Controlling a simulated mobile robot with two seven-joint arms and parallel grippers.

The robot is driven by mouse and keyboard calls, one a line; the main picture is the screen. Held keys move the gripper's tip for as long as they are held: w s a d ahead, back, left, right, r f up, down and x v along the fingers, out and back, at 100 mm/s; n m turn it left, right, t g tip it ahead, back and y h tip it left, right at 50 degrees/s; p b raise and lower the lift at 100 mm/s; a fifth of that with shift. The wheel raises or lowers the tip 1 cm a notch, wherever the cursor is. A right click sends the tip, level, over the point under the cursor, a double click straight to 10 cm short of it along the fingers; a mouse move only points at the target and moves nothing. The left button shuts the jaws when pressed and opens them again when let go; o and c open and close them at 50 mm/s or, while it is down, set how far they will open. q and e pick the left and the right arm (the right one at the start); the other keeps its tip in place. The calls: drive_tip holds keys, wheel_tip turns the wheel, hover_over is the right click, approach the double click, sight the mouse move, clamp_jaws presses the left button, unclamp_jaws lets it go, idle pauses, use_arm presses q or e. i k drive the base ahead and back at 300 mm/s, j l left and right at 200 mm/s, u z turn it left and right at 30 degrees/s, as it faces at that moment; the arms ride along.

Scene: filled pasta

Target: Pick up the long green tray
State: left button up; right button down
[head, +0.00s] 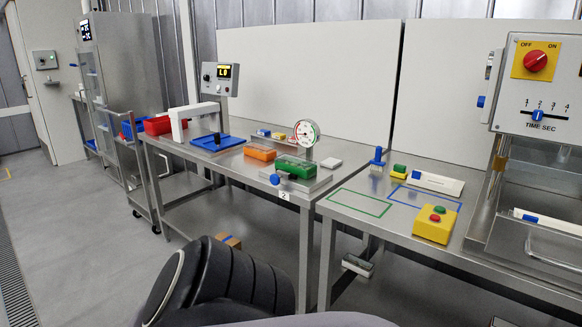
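A green tray (296,167) sits toward the right end of the left steel table, on or against a low metal platform beside a round dial (306,133). It looks longer than it is wide, and its inside is too small to make out clearly. Neither of my grippers shows in the head view. A dark, ribbed part of my own body fills the bottom middle of the picture, well in front of the table.
An orange tray (260,153) lies just left of the green one. A blue knob (275,179) is at the table's front. A blue plate (217,142) and red bin (158,125) stand further left. A yellow button box (435,225) is on the right table. The floor at left is clear.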

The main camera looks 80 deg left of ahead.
sight(304, 169)
drive_tip(key=u, duration=2.55)
drive_tip(key=i+j+z, duration=0.1)
drive_tip(key=z, duration=0.6)
drive_tip(key=i+j+z, duration=0.15)
drive_tip(key=j+z, duration=0.15)
drive_tip(key=i+j+z, duration=0.1)
drive_tip(key=j+z, duration=0.2)
drive_tip(key=i+j+z, duration=0.15)
drive_tip(key=j, duration=0.25)
drive_tip(key=j+z, duration=0.15)
drive_tip(key=j, duration=0.2)
drive_tip(key=i+j, duration=0.1)
drive_tip(key=j, duration=0.7)
drive_tip(key=i+j+z, duration=0.15)
drive_tip(key=j, duration=0.6)
drive_tip(key=k, duration=0.05)
